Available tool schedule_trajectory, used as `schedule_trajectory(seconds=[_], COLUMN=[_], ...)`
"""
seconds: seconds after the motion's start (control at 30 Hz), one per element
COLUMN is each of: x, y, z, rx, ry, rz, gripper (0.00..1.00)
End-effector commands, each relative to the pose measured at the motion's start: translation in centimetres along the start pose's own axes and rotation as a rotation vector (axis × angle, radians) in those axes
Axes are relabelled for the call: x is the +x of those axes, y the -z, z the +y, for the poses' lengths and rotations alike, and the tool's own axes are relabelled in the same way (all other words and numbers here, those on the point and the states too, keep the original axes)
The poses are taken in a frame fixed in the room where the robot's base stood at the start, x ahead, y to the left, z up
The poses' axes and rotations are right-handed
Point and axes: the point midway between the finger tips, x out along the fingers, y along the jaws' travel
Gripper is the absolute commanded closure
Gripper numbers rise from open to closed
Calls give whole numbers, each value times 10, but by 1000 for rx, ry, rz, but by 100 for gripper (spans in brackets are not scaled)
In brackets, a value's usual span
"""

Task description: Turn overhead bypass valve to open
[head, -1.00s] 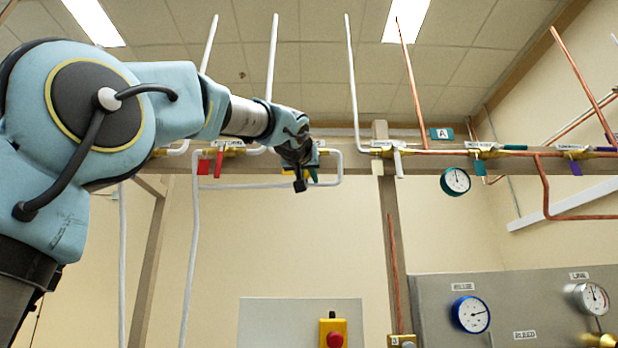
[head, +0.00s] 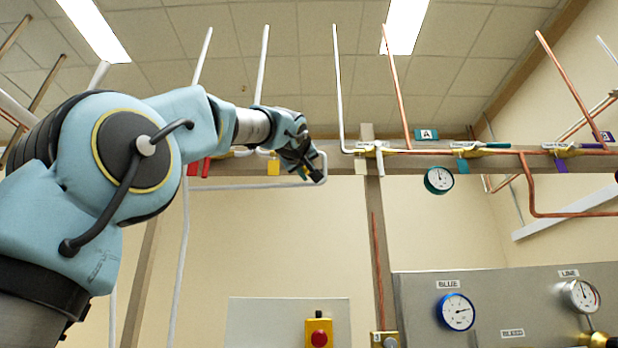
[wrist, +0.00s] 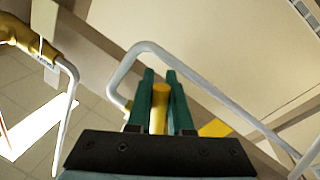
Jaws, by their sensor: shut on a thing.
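My gripper (head: 316,176) is raised to the overhead pipe row, at the valve between the red-handled and white-handled ones. In the wrist view, its two green fingers (wrist: 159,76) are closed on a yellow bar-like handle (wrist: 160,98), which stands between them. A yellow tag (head: 273,167) hangs just left of the gripper in the head view and also shows right of the fingers in the wrist view (wrist: 214,128). The valve body is mostly hidden behind my wrist. I cannot read the handle's angle or the valve's label.
A red tag (head: 193,167) hangs to the left. A white-handled valve (head: 379,160), a teal-tagged valve (head: 470,151) and a purple-tagged valve (head: 565,151) sit to the right. A round gauge (head: 439,180) hangs below. White pipe (wrist: 140,50) bends close by my fingers.

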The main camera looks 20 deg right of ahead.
Motion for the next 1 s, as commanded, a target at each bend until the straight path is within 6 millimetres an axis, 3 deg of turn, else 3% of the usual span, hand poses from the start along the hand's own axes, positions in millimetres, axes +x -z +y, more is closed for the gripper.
schedule_trajectory(seconds=[0.47, 0.5, 0.73, 1.0], x=[0, 0, 0, -1], y=[2, 2, 2, 1], z=[0, 0, 0, 0], rx=[-21, -21, -21, -20], ry=[-1, -1, 0, 0], rz=[5, 5, 5, 4], gripper=[100, 80, 55, 52])
